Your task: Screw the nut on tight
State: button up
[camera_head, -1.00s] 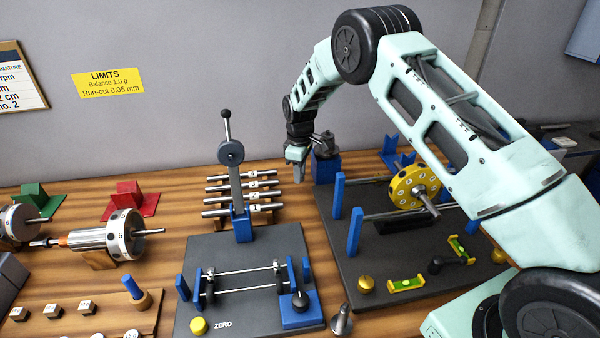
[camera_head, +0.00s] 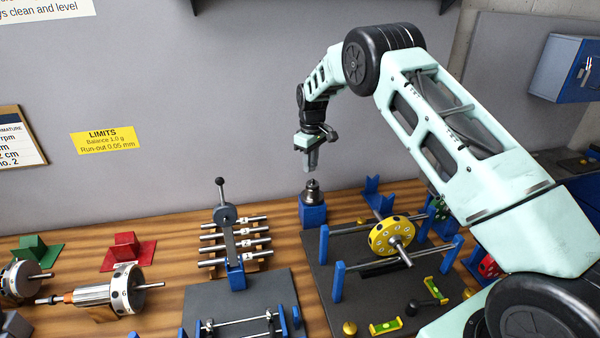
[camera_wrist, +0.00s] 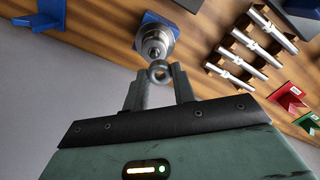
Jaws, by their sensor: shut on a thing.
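My gripper (camera_head: 311,168) points down above the back of the bench, a little above a dark metal fitting (camera_head: 312,190) on a blue block (camera_head: 313,216). In the wrist view, my gripper (camera_wrist: 160,82) is shut on a small grey ring-shaped nut (camera_wrist: 160,72) at its fingertips. The round stepped metal fitting (camera_wrist: 154,42) shows just beyond the nut, on its blue base (camera_wrist: 149,18). The nut appears apart from the fitting; the exact gap is hard to judge. In the head view the nut is too small to make out.
A yellow disc rotor (camera_head: 392,236) rests on a dark plate with blue posts (camera_head: 338,282) at right. Several numbered metal rods (camera_head: 262,242) lie on a rack left of the block. A grey wall (camera_head: 220,90) stands behind the bench.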

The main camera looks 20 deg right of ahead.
jog(key=shift+w+d+r, duration=0.1)
jog(key=shift+d+r, duration=0.4)
jog(key=shift+r, duration=0.15)
jog(key=shift+f+b, duration=1.4)
jog(key=shift+f, duration=1.3)
jog(key=n, duration=0.5)
jog(key=shift+n+b, duration=0.35)
jog(key=shift+n, duration=0.05)
jog(key=n, duration=1.2)
jog(key=shift+p, duration=0.35)
